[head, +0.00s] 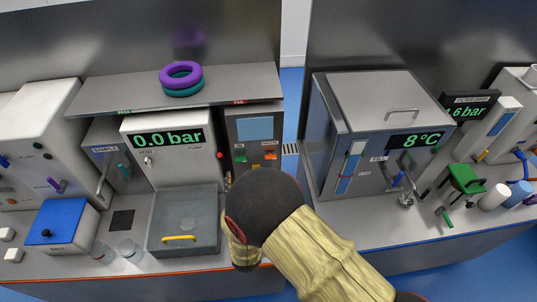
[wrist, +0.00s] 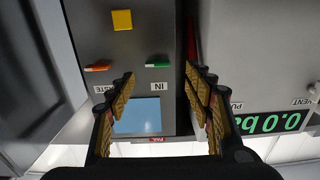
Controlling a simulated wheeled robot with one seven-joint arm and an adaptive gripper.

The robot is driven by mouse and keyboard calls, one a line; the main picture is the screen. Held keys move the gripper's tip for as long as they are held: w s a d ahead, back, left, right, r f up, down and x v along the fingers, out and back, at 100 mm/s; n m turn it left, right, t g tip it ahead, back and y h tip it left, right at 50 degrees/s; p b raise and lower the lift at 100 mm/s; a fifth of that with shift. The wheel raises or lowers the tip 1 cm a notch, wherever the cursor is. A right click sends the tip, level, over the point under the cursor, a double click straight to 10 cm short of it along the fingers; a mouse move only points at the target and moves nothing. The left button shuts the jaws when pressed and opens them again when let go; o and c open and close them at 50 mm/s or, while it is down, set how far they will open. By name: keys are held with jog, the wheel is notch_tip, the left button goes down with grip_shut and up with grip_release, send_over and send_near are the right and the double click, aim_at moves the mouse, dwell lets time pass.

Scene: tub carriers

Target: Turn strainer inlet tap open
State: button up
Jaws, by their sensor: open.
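I cannot tell for sure which tap is the strainer inlet. In the wrist view, a green lever (wrist: 157,61) sits by an upside-down label IN, on a grey panel with a blue screen (wrist: 138,116). An orange lever (wrist: 98,68) sits by a second label, WASTE. My gripper (wrist: 160,78) is open and empty, its ribbed yellow fingers spread on either side of the green lever, apart from it. In the head view, the same panel shows with its green lever (head: 240,159) and orange lever (head: 271,156); my dark wrist hides most of the gripper.
A blue-lidded box (head: 62,222) is farther left. A steel cabinet (head: 375,110) reading 8°C stands across a gap, with a green stool-like item (head: 466,179) beside it.

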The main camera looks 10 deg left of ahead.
aim_at(241, 159)
jog(key=x, duration=0.7)
jog(key=shift+w, duration=0.35)
jog(key=shift+d, duration=0.15)
jog(key=shift+c, duration=1.1)
jog(key=c, duration=0.9)
